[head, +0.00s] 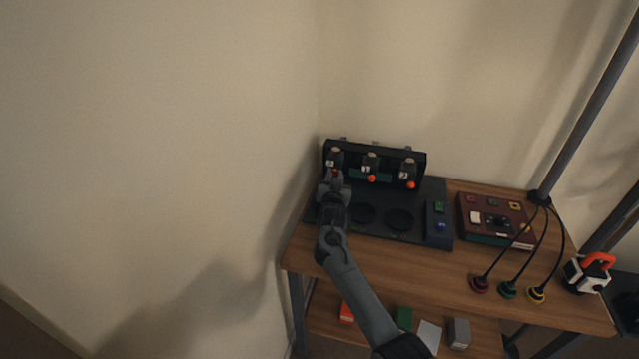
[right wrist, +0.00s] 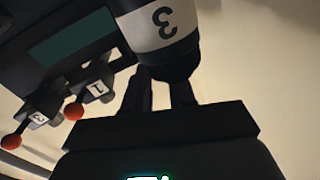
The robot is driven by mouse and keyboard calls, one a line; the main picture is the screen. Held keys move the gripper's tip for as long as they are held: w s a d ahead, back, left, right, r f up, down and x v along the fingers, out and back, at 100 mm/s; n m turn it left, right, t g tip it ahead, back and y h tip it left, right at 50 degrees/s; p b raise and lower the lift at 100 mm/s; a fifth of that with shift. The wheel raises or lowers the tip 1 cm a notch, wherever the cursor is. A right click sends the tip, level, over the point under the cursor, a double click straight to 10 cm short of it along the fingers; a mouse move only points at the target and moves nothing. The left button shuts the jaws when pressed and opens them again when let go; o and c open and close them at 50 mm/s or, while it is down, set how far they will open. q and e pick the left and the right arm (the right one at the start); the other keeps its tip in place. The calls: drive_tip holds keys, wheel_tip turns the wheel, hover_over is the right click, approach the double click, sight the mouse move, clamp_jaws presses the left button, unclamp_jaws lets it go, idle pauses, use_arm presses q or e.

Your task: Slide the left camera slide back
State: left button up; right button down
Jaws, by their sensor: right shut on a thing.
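A black rack (head: 375,147) at the back of the table carries three camera slides in a row. My right gripper (head: 336,178) is at the front of the left camera slide (head: 336,157) and is shut on it. The exact spot gripped is hidden. The middle slide (head: 371,161) and right slide (head: 408,168) have orange-red knobs in front. My left gripper is not in view.
A dark base (head: 380,228) with round recesses lies before the rack. A maroon box (head: 495,218), cables with coloured plugs (head: 508,289) and an orange-handled block (head: 590,273) are to the right. Walls stand close behind and to the left.

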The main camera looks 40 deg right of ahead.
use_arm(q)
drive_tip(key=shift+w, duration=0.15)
use_arm(e)
drive_tip(key=shift+f, duration=0.15)
drive_tip(key=c, duration=1.2)
unclamp_jaws()
drive_tip(key=shift+d, duration=0.1)
drive_tip(key=shift+c, duration=0.2)
drive_tip(key=o, duration=0.3)
drive_tip(key=shift+w+d, duration=0.15)
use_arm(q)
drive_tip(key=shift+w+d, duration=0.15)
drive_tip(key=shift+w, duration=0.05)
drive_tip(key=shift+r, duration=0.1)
use_arm(e)
drive_tip(key=shift+s+a+r+p, duration=0.2)
drive_tip(key=shift+s+a+p, duration=0.1)
drive_tip(key=shift+s+a, duration=0.2)
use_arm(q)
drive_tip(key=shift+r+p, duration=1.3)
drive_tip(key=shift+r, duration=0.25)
use_arm(e)
drive_tip(key=v, duration=0.9)
drive_tip(key=shift+s+a, duration=0.2)
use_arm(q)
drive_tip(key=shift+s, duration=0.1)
use_arm(e)
drive_tip(key=shift+r, duration=0.1)
